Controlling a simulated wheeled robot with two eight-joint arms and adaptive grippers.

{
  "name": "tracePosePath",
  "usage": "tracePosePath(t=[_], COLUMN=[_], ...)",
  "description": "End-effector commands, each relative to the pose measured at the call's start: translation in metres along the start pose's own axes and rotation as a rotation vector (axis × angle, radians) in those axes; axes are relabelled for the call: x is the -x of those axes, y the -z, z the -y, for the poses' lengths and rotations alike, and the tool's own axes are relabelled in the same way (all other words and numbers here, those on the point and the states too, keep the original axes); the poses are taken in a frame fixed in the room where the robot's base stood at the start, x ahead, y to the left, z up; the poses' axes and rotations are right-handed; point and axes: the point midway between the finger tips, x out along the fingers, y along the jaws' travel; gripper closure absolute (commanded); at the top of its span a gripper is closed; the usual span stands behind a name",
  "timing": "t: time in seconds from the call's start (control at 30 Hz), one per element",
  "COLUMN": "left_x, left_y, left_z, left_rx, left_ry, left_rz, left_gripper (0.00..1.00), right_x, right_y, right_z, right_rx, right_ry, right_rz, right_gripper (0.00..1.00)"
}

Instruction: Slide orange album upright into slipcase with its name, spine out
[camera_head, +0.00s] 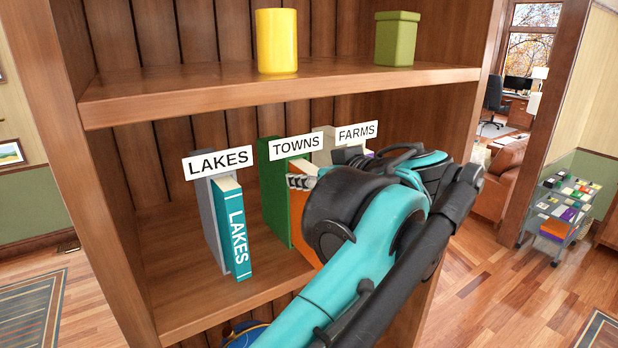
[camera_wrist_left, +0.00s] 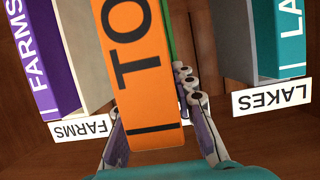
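The orange album (camera_head: 299,168) stands upright at the front of the green slipcase (camera_head: 272,205) under the TOWNS sign (camera_head: 297,145). In the left wrist view its orange spine (camera_wrist_left: 150,85) faces out with letters starting "TO", and a strip of green shows beside it. My arm hides much of the album in the head view, and how deep it sits I cannot tell. My left gripper (camera_head: 303,182) is at the spine. In the left wrist view its fingers (camera_wrist_left: 155,103) stand either side of the album, with a narrow gap at the right finger. My right gripper is out of view.
A teal LAKES album (camera_head: 237,235) stands in a grey slipcase (camera_head: 209,215) to the left. On the other side a purple album (camera_wrist_left: 38,60) stands by the FARMS sign (camera_head: 356,133). The upper shelf (camera_head: 200,92) holds a yellow cup (camera_head: 277,42) and a green pot (camera_head: 397,40).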

Motion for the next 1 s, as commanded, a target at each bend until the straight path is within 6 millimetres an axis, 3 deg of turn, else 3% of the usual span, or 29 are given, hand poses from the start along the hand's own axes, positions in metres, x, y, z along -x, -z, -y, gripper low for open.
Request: tracePosePath(t=[0.03,0.07,0.47,1.0], left_x=[0.0,0.0,0.006,0.106], left_y=[0.002,0.002,0.001,0.001], left_z=[0.0,0.0,-0.001,-0.001], left_rx=[0.0,0.0,-0.001,-0.001], left_ry=[0.001,0.001,-0.001,-0.001], left_rz=[-0.004,-0.004,-0.002,-0.002], left_gripper=[0.59,0.51,0.51,0.51], right_x=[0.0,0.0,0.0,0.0], right_y=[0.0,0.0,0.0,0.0], right_z=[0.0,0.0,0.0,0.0], right_rx=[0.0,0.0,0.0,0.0], right_ry=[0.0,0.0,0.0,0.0], right_rz=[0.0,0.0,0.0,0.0], right_gripper=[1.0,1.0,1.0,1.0])
